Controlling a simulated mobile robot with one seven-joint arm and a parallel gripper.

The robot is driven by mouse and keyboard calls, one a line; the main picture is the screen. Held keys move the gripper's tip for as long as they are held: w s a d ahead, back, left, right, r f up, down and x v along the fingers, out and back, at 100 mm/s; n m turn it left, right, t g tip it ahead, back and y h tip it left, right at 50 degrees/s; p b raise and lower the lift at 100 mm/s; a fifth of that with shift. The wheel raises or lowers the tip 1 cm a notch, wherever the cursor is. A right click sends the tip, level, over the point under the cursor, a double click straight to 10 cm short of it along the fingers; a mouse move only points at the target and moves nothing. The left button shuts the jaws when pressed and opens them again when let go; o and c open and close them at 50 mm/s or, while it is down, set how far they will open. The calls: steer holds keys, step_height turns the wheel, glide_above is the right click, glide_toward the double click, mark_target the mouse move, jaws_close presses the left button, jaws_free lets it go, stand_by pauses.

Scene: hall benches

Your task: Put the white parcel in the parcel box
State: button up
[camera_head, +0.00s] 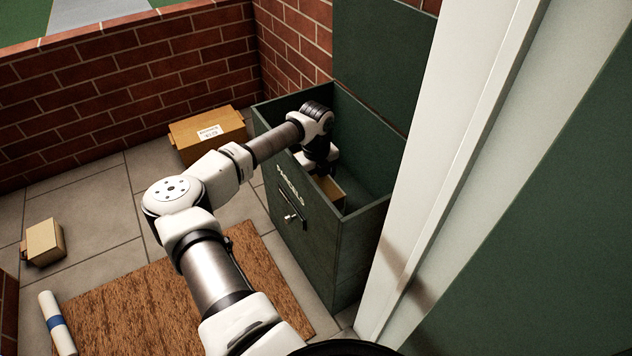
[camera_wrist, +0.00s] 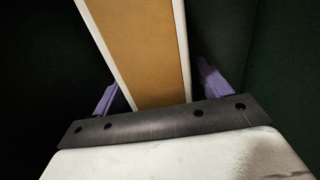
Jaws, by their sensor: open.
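The parcel box is a dark green open-topped bin (camera_head: 340,245) marked PARCELS, standing against the brick wall. My gripper (camera_head: 327,172) reaches down inside it; its fingertips are hidden in the head view. A parcel with a tan face (camera_head: 331,192) is inside the box below my gripper. In the wrist view the parcel (camera_wrist: 145,50) shows a tan face with white edges, so it appears to be the white parcel. My gripper's purple fingers (camera_wrist: 160,92) stand open on either side of it. Whether the parcel rests on the box floor is hidden.
A brown labelled carton (camera_head: 208,133) lies behind the box's left side. A small tan carton (camera_head: 44,242) and a white roll with a blue band (camera_head: 57,323) lie at left. A brown doormat (camera_head: 165,300) covers the front floor. A white door frame (camera_head: 440,150) stands close at right.

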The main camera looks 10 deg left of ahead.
step_height(320, 180, up, 12)
steer(key=p, duration=0.3)
steer(key=shift+f+p, duration=0.2)
steer(key=shift+p, duration=0.1)
